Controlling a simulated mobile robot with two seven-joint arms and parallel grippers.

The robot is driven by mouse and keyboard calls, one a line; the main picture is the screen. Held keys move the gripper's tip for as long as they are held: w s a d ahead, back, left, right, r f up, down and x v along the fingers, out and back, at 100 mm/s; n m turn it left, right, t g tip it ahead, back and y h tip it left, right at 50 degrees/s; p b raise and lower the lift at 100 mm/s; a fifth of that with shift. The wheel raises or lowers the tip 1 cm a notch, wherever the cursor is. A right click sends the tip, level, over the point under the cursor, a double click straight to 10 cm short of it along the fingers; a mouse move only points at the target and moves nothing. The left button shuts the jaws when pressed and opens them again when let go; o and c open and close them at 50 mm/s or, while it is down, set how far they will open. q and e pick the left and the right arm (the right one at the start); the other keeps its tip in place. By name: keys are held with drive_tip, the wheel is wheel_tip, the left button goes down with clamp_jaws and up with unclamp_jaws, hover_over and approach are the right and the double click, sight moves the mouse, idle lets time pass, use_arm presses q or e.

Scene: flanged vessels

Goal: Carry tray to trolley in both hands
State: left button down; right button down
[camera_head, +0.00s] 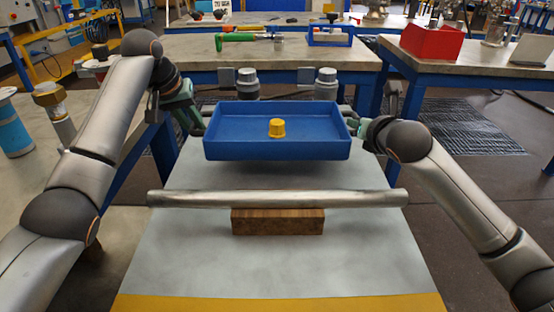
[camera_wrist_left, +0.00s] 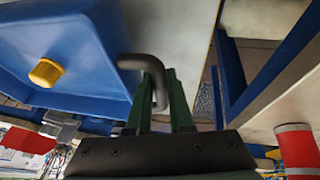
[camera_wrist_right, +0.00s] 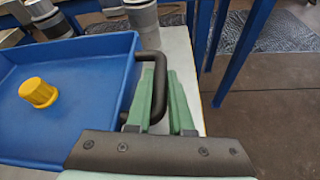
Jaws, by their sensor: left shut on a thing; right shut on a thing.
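The blue tray (camera_head: 277,150) is level and appears raised above a grey tabletop, with a dark shadow below it. A yellow knob-like piece (camera_head: 277,128) sits inside, and it also shows in the right wrist view (camera_wrist_right: 38,92). My left gripper (camera_head: 197,122) is shut on the tray's left dark handle (camera_wrist_left: 142,62). My right gripper (camera_head: 358,129) is shut on the right dark handle (camera_wrist_right: 150,56). Both wrist views show the handle bar passing between the fingers. I cannot tell which surface is the trolley.
A metal bar (camera_head: 275,199) lies across a wooden block (camera_head: 278,222) on the grey tabletop (camera_head: 190,260), in front of the tray. Two grey flanged vessels (camera_head: 247,84) (camera_head: 326,84) stand behind the tray. A workbench (camera_head: 300,50) is further back. A red bin (camera_head: 432,42) stands at right.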

sight(201, 160)
use_arm(q)
drive_tip(key=shift+f, duration=0.15)
use_arm(e)
drive_tip(key=shift+f, duration=0.15)
